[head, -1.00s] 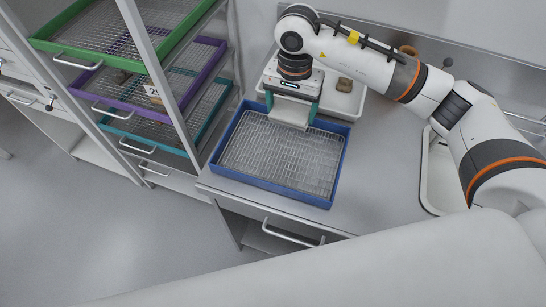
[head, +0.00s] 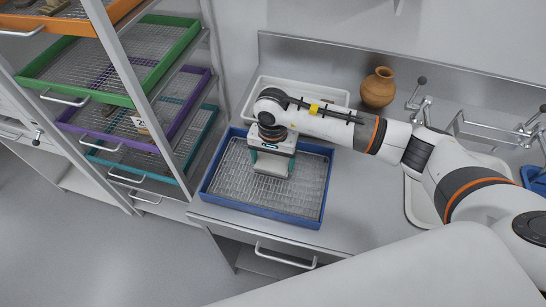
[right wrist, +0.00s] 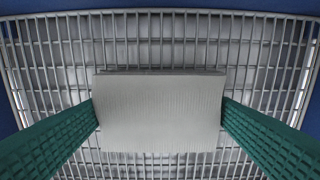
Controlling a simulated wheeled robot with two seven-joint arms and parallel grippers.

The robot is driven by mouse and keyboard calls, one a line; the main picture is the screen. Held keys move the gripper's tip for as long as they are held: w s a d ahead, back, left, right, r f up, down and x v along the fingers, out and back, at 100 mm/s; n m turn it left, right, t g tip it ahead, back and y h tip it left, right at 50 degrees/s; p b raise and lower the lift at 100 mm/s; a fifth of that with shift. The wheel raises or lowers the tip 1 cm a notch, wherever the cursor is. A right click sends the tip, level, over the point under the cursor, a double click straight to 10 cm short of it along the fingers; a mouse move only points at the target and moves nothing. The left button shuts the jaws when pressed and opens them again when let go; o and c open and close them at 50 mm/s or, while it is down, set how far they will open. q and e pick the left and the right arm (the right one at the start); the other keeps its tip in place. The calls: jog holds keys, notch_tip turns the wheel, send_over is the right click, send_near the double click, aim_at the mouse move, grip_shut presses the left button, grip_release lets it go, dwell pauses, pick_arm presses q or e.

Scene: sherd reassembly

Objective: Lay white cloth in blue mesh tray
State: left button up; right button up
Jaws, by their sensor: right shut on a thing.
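The blue mesh tray (head: 262,208) lies on the metal counter, with a wire mesh floor inside its blue walls. My right gripper (head: 271,166) is over the middle of the tray, pointing down. It is shut on the white cloth (head: 270,166), which looks like a flat folded pad. In the right wrist view the cloth (right wrist: 158,112) spans between the two green fingers, with the tray's mesh behind it. I cannot tell whether the cloth touches the mesh. My left gripper is not in view.
A rack with orange, green (head: 168,72), purple and teal (head: 183,168) mesh trays stands at left. A white tray (head: 330,96) lies behind the blue one, partly behind my arm. A clay pot (head: 378,87) stands by the back wall. Taps and a sink are at right.

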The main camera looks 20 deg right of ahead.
aim_at(273, 162)
jog(key=shift+f+b, duration=0.25)
jog(key=shift+b, duration=0.05)
jog(key=o, duration=0.8)
jog(key=shift+r, duration=0.1)
jog(key=shift+r+p, duration=0.2)
jog(key=shift+p, duration=0.15)
jog(key=shift+w+r, duration=0.1)
jog(key=shift+r, duration=0.15)
notch_tip(273, 162, up, 12)
jog(key=b, duration=0.3)
jog(key=shift+f, duration=0.25)
